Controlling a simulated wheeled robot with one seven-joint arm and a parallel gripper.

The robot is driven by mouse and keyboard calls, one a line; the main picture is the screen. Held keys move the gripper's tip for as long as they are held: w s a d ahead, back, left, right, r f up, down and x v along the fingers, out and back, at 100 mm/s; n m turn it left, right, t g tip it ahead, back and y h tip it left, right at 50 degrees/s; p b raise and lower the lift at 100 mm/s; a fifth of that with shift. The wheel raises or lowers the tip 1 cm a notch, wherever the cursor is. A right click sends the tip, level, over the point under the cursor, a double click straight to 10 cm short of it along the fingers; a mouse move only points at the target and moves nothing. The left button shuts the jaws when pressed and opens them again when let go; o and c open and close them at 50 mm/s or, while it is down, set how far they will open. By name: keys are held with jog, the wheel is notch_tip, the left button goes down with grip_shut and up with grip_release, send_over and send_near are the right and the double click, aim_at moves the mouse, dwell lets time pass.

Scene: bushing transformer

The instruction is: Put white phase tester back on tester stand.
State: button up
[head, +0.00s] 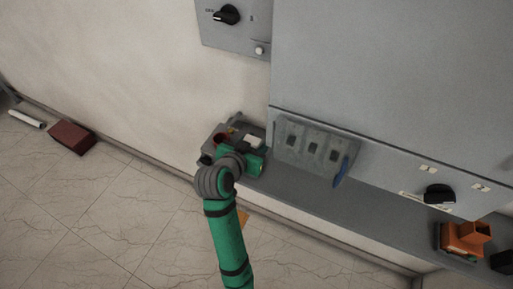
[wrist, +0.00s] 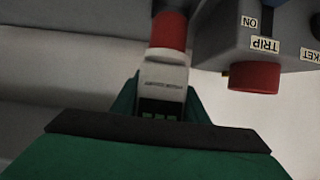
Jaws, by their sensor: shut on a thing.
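My gripper (wrist: 161,104) is shut on the white phase tester (wrist: 163,76), which has a red section (wrist: 169,30) beyond the white part and a dark end between the green fingers. In the head view my gripper (head: 247,155) is at the grey ledge by the wall, beside small equipment, and largely hides what it holds. I cannot pick out the tester stand with certainty. In the wrist view, a grey box (wrist: 225,45) with ON and TRIP labels and a red knob (wrist: 254,77) is close on the right of the tester.
A grey panel with dark sockets (head: 312,148) and a blue handle (head: 341,170) is right of my gripper. An orange device (head: 463,239) sits farther right on the ledge (head: 375,205). A dark red box (head: 72,137) lies on the floor at left. The floor between is open.

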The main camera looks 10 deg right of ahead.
jog(key=shift+f, duration=1.6)
jog(key=shift+f, duration=0.15)
jog(key=o, duration=1.2)
